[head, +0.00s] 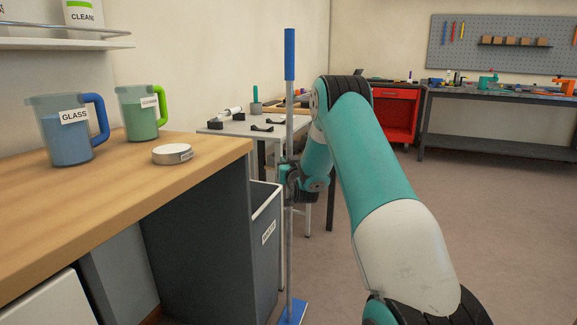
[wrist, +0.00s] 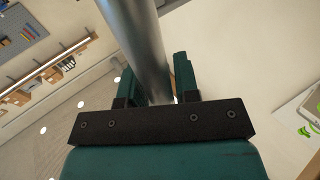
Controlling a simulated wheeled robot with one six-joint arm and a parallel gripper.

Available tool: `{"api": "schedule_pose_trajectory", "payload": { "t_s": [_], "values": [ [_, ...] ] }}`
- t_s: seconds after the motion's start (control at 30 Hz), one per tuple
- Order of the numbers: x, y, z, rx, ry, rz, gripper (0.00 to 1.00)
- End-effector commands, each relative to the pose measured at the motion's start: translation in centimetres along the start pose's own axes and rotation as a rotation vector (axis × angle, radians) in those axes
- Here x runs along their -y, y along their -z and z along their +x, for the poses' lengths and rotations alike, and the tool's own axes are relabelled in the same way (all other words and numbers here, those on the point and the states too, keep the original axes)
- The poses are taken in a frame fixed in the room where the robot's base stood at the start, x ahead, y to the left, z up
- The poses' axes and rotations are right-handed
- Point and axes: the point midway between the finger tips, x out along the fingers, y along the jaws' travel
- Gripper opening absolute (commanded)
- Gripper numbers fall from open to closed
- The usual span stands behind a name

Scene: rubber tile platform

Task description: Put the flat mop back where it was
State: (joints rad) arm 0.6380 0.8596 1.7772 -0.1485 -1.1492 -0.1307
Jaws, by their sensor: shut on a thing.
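The flat mop (head: 289,112) stands upright, with a grey pole, a blue grip at its top and a blue flat head (head: 292,313) low down by the bin. In the head view my gripper (head: 289,183) is at the pole around mid-height. In the wrist view the grey pole (wrist: 146,45) passes between the two green fingers of my gripper (wrist: 157,85), which is shut on it. The lower edge of the mop head is cut off by the frame, so I cannot tell if it touches the floor.
A wooden counter (head: 115,215) with two labelled jugs (head: 67,140) and a round tin (head: 172,154) is at left. A dark bin (head: 262,245) stands at its end, beside the mop. A grey table (head: 240,128) and red cabinet (head: 396,115) are behind. The floor at right is clear.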

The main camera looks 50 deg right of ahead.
Motion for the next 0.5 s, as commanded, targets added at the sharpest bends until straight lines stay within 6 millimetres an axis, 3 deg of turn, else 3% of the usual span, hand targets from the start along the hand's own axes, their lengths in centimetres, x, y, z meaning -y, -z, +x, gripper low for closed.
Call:
{"api": "schedule_pose_trajectory", "payload": {
  "t_s": [0.3,0.33,0.4,0.5],
  "values": [
    [-0.01,-0.10,0.04,-0.007,0.000,0.000,0.00],
    [-0.01,-0.11,0.01,-0.003,0.000,0.000,0.36],
    [-0.01,-0.09,0.01,-0.002,0.000,0.000,0.52],
    [0.00,-0.09,0.01,-0.002,0.000,0.000,0.55]
  ]
}}
